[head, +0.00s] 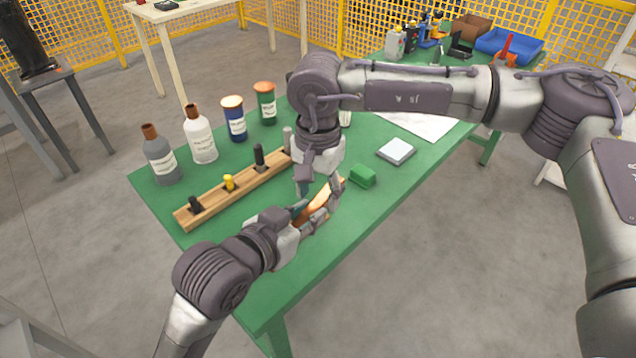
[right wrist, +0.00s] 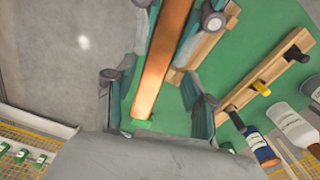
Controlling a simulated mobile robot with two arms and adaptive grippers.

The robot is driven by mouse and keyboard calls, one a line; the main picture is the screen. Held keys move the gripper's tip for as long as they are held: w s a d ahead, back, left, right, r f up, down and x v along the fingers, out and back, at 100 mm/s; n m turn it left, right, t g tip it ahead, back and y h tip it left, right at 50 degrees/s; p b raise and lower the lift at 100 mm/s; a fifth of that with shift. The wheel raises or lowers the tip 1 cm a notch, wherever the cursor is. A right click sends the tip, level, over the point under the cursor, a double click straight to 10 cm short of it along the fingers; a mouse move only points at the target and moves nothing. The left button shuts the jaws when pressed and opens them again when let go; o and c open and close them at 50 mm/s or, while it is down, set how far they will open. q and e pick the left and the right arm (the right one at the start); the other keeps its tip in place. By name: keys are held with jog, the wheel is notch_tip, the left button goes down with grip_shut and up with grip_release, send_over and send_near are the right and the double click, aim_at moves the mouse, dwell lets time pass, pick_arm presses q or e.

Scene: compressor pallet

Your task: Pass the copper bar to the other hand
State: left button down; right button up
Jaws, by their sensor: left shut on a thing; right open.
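The copper bar (head: 320,201) is a slim orange-brown bar above the green table, slanting up to the right in the head view. My left gripper (head: 308,218) is shut on its lower left part. My right gripper (head: 320,188) points down from above with its fingers open, one on each side of the bar. In the right wrist view the copper bar (right wrist: 160,65) runs lengthwise between the teal finger pads of my right gripper (right wrist: 166,60). Whether a pad touches the bar I cannot tell. The left fingertips are partly hidden.
A wooden rack (head: 210,208) with black and yellow pegs lies left of the grippers. Several bottles and jars (head: 200,140) stand behind it. A green block (head: 362,176) and a pale square pad (head: 396,151) lie to the right. The table's front edge is near and clear.

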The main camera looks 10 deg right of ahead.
pick_arm(q)
jog(key=shift+r, duration=0.1)
pick_arm(e)
jog(key=shift+c, duration=0.3)
pick_arm(q)
jog(key=shift+s+d, duration=0.1)
pick_arm(e)
jog(key=shift+a, duration=0.1)
grip_shut()
pick_arm(q)
jog(key=c, duration=0.9)
grip_release()
pick_arm(e)
jog(key=shift+r, duration=0.1)
